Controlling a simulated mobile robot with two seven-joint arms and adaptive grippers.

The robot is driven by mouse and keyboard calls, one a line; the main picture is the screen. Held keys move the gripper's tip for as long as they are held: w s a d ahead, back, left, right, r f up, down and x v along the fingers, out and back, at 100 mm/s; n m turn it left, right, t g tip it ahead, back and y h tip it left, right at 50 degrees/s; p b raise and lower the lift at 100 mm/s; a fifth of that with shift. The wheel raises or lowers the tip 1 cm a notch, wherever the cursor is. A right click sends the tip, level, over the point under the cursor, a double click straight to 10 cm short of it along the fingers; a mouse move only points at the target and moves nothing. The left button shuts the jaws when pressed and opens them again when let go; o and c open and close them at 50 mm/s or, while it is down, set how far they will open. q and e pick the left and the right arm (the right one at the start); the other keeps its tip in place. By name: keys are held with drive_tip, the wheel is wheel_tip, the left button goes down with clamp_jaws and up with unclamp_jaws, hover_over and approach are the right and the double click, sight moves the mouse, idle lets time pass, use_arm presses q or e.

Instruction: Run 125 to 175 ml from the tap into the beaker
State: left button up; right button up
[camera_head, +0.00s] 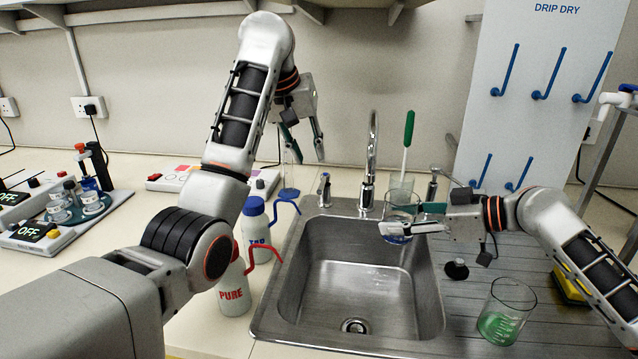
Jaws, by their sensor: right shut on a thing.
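The chrome tap (373,145) arches over the back of the steel sink (350,252). A lever with a blue mark (324,189) stands left of its base, and another lever (432,187) stands right. My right gripper (406,219) is shut on a clear glass beaker (402,204), held upright over the sink's back right, near the tap. A little blue shows at its bottom; I cannot tell whether it is liquid. The fingers partly hide the beaker. No stream is discernible. My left gripper (306,158) is open and empty, raised left of the tap.
A beaker of green liquid (503,318) stands on the drainboard (455,325). A green-handled brush (408,130) stands in glassware behind the held beaker. Two wash bottles (233,292) (255,225) and a blue-based glass cylinder (289,177) stand left of the sink. A pegboard (530,60) is behind.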

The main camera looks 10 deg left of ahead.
sight(320, 186)
use_arm(q)
drive_tip(key=x, duration=1.1)
drive_tip(key=shift+a, duration=0.1)
clamp_jaws()
